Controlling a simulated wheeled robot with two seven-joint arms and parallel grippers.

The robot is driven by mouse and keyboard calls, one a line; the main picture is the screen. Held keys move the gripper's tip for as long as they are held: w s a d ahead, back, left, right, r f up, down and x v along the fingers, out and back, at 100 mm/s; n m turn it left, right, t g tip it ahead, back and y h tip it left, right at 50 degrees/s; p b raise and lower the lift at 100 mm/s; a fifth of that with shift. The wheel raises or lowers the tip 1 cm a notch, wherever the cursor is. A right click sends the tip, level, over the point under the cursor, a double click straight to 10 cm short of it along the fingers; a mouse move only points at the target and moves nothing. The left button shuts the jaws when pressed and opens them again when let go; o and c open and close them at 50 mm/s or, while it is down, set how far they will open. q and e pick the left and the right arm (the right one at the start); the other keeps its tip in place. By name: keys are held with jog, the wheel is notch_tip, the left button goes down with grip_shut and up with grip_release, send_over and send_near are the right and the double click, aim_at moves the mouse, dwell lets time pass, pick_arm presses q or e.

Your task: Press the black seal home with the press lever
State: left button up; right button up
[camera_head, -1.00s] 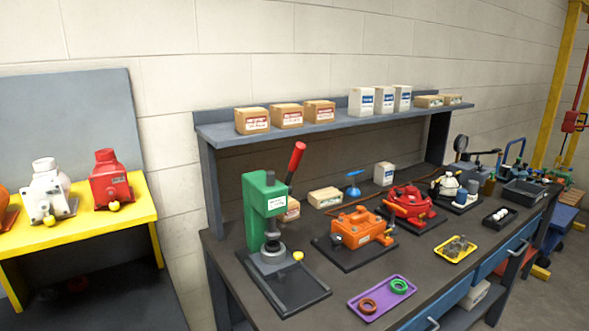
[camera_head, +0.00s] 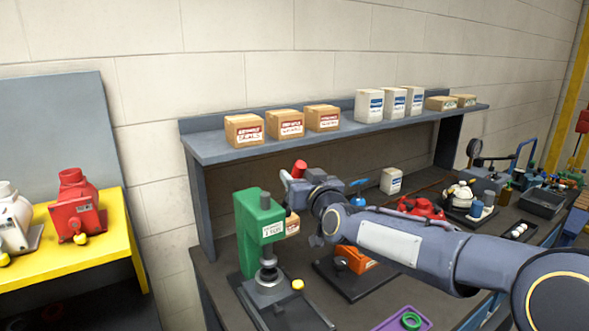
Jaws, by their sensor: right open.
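The green press (camera_head: 257,228) stands on a dark base plate at the left end of the workbench. Its lever ends in a red grip (camera_head: 299,168); the lever rod is mostly hidden behind my right gripper (camera_head: 291,181). My right gripper is open at the lever, just below the red grip; I cannot tell whether it touches the rod. A grey fixture (camera_head: 267,287) sits under the press ram. I cannot make out the black seal there. My left gripper is not in view.
My right arm crosses above the bench and partly hides the orange housing (camera_head: 358,261) and red housing (camera_head: 420,207). A purple tray (camera_head: 388,324) with a green ring (camera_head: 411,320) is at the bottom edge. Boxes (camera_head: 244,130) line the shelf above.

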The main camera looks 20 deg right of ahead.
jog(key=shift+w+d+p, duration=0.1)
jog(key=shift+w+p, duration=0.25)
jog(key=shift+w, duration=1.45)
grip_shut()
